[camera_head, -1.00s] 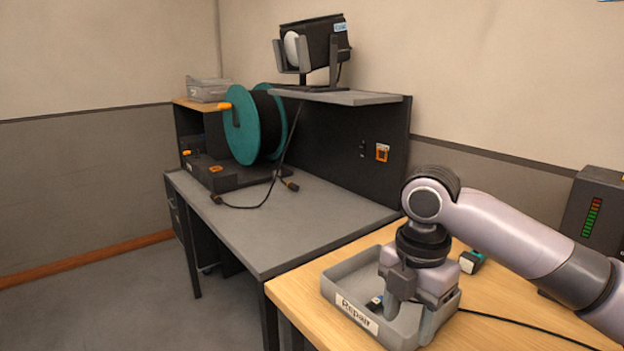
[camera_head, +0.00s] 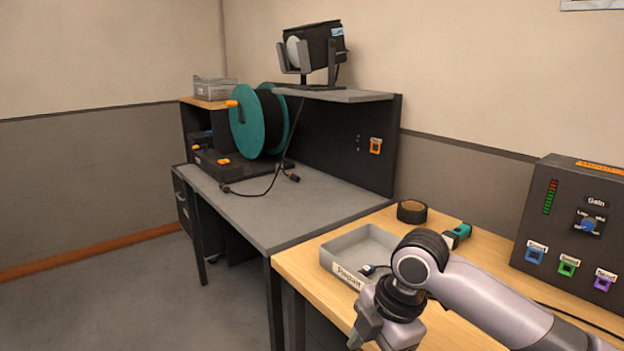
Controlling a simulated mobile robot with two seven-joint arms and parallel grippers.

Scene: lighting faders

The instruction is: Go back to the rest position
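My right arm comes in from the right over the wooden table. Its gripper (camera_head: 368,335) hangs low in front of the grey tray, near the table's front edge and the bottom of the picture. The fingers are partly hidden by the gripper's own body, so I cannot see whether they are apart. The grey tray (camera_head: 343,276) has a white label and holds a small dark and blue plug-like piece (camera_head: 368,269). My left gripper is not in view.
A control box (camera_head: 560,210) with a knob and coloured buttons stands at the right. A black tape roll (camera_head: 411,211) and a teal-black item (camera_head: 458,235) lie behind the tray. A grey desk (camera_head: 290,214) holds a teal cable reel (camera_head: 247,122) and a cable.

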